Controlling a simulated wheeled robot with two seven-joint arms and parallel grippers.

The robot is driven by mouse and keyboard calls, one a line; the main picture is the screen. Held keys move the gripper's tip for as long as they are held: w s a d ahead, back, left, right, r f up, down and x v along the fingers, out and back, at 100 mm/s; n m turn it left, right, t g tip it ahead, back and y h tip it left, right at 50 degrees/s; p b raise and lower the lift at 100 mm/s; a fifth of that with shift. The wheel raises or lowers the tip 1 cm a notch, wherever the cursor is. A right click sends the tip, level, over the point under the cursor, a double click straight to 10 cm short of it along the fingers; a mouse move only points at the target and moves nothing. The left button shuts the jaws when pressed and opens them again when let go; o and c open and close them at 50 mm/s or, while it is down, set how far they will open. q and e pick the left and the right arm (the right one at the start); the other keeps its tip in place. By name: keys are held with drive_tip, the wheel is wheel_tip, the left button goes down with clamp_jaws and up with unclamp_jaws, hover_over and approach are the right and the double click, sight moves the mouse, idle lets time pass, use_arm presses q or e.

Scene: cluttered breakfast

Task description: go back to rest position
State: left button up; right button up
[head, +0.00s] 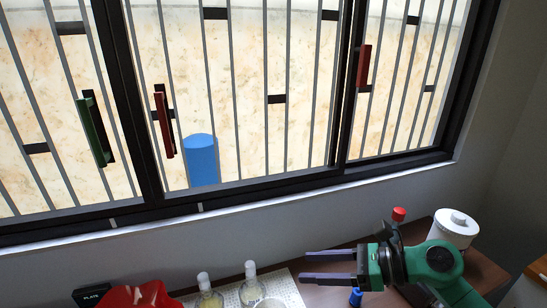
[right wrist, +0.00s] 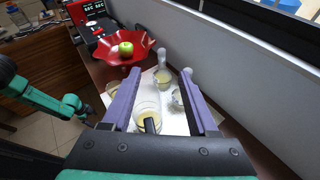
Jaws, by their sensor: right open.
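My right gripper (head: 304,266) is open and empty above the counter at the lower right of the head view, its two purple fingers pointing left. In the right wrist view the same gripper (right wrist: 161,71) has its fingers spread wide, with nothing held between them. Glassware on a white mat shows beyond and below the fingers, including a cup of yellow liquid (right wrist: 147,112). A green arm, mine, enters the right wrist view from the left; its far end is small and dark, so the left gripper's jaws cannot be made out.
A red bowl (right wrist: 108,52) holds a green apple (right wrist: 126,49). A white mat (head: 287,288) carries glass bottles (head: 249,270). A white lidded canister (head: 455,226), a red-capped item (head: 399,214) and a blue item (head: 356,297) are near my right arm. A barred window and wall rise behind.

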wheel_tip(320, 180, up, 6)
drive_tip(key=w+a+f+m+t+y, duration=0.1)
drive_tip(key=w+m+t+y, duration=0.15)
drive_tip(key=m+t, duration=0.3)
drive_tip(key=w+d+r+m+t+h, duration=0.1)
drive_tip(key=w+d+m+t+h, duration=0.25)
drive_tip(key=m, duration=0.55)
drive_tip(key=w+d+r+m+t+h, duration=0.1)
drive_tip(key=w+d+m+t+h, duration=0.1)
drive_tip(key=d+m+t+h, duration=0.5)
drive_tip(key=s+d+f+m+g+h, duration=0.2)
drive_tip(key=d+f+m+g+h, duration=0.4)
drive_tip(key=f+m, duration=0.75)
drive_tip(key=s+a+f+m+g+y, duration=0.1)
drive_tip(key=s+a+f+m+g, duration=0.2)
drive_tip(key=s+f+m+g, duration=1.1)
drive_tip(key=s+f+n+t, duration=0.1)
drive_tip(key=s+f, duration=0.2)
drive_tip(key=f, duration=0.8)
drive_tip(key=s+f+n+t, duration=0.15)
drive_tip(key=s+f, duration=0.25)
drive_tip(key=f, duration=0.8)
drive_tip(key=s+d+f+g, duration=0.2)
drive_tip(key=s+f, duration=1.3)
drive_tip(key=s, duration=0.2)
drive_tip(key=shift+d+f, duration=0.35)
drive_tip(key=shift+d, duration=0.05)
